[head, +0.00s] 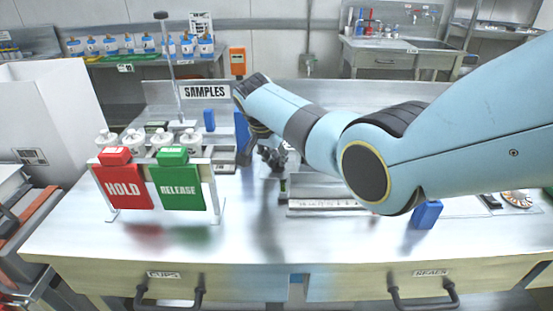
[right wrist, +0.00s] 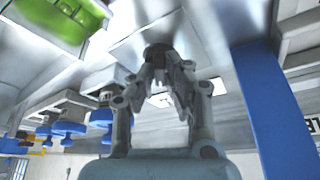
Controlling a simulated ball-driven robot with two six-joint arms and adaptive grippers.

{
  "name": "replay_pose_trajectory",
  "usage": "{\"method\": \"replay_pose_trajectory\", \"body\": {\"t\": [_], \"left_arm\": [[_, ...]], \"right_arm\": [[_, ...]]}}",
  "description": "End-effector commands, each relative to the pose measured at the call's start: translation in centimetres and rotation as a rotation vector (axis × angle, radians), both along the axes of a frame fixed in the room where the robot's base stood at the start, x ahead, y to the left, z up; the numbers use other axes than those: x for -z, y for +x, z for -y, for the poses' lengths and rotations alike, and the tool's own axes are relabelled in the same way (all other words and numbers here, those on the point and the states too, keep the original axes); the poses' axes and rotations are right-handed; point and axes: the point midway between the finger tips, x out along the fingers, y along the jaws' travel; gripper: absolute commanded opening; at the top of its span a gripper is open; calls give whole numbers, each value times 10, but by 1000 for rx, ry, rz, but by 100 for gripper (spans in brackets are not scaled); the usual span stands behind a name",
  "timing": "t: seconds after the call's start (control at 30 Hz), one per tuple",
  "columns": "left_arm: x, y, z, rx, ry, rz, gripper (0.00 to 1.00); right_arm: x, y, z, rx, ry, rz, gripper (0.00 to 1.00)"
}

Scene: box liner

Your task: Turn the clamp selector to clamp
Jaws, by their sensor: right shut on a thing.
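My right gripper (head: 268,158) reaches in from the right over the middle of the bench, behind the grey tray. In the right wrist view, the fingers of the right gripper (right wrist: 160,78) are closed around a small dark knob (right wrist: 157,52) on a pale metal surface. The knob looks like the clamp selector, but no marking on it can be read, so its setting cannot be told. In the head view the knob is hidden by the gripper and arm. My left gripper is not in view.
A stand with a red HOLD plate (head: 124,187) and a green RELEASE plate (head: 179,188) stands left of the gripper. A blue post (right wrist: 272,105) is close beside it. A long grey tray (head: 325,207) and a blue block (head: 427,214) lie to the right. The front bench is clear.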

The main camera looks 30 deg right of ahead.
Motion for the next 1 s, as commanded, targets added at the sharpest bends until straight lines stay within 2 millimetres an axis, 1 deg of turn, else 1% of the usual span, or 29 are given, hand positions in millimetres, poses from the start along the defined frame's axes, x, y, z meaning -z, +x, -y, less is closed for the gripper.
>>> {"method": "replay_pose_trajectory", "body": {"t": [0.03,0.43,0.47,0.6,0.63,0.87,1.0], "left_arm": [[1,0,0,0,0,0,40],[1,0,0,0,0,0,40],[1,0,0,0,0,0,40],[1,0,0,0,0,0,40],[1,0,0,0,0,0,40],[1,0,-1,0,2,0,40],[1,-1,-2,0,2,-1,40]], "right_arm": [[2,-1,-1,5,3,-4,0],[2,-2,-1,12,2,-4,0],[2,-2,-1,12,2,-4,14],[2,-1,-1,12,3,-3,32],[2,-1,-1,12,3,-3,35],[1,-1,-1,11,1,-2,35],[-6,-1,-3,10,1,0,35]]}}
